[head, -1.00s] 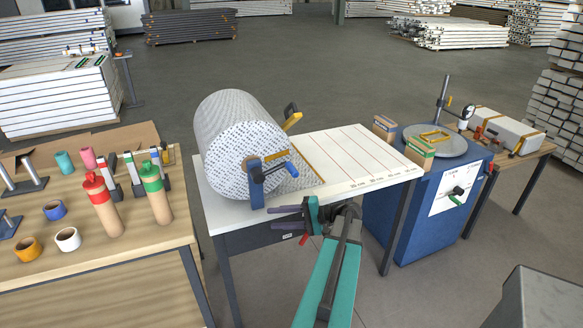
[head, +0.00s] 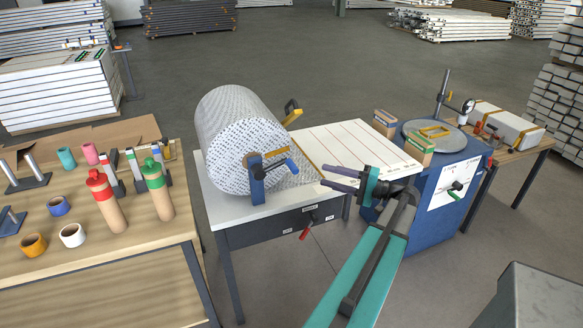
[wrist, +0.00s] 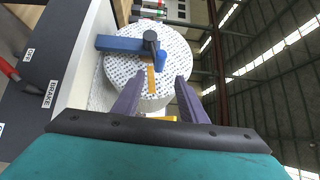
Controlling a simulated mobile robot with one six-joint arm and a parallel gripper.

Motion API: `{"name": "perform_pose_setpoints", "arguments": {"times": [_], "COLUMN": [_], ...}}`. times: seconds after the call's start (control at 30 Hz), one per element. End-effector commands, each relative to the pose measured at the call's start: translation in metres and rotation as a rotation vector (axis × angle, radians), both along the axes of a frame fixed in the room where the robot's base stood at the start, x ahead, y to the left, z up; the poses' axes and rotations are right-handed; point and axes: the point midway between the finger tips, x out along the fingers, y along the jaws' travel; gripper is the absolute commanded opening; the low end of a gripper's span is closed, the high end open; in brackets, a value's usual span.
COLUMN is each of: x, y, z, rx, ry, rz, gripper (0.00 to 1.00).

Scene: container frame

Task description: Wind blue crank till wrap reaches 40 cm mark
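A large roll of white dotted wrap (head: 222,140) sits on the left of the white table (head: 225,212). The blue crank (head: 290,167) is at its near end, beside a blue bracket (head: 257,188). In the wrist view, the bracket (wrist: 118,44) and crank handle (wrist: 160,66) show beyond the open fingertips (wrist: 160,79).
A red-handled lever (head: 304,234) juts from the table's front; the wrist view shows a BRAKE label (wrist: 50,94). A wooden bench (head: 100,260) with bottles and tape rolls stands left. A blue cabinet (head: 415,215) with a turntable stands right. A grey box (head: 540,300) is near right.

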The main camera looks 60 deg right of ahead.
Motion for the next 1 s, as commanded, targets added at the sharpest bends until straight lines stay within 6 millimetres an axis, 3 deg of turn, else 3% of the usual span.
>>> {"name": "perform_pose_setpoints", "arguments": {"times": [0.37, 1.0], "x": [0.024, 0.111], "y": [0.004, 0.017], "z": [0.002, 0.005], "rx": [0.001, 0.002], "ry": [0.000, 0.001], "rz": [0.002, 0.002], "gripper": [0.39, 0.39]}}
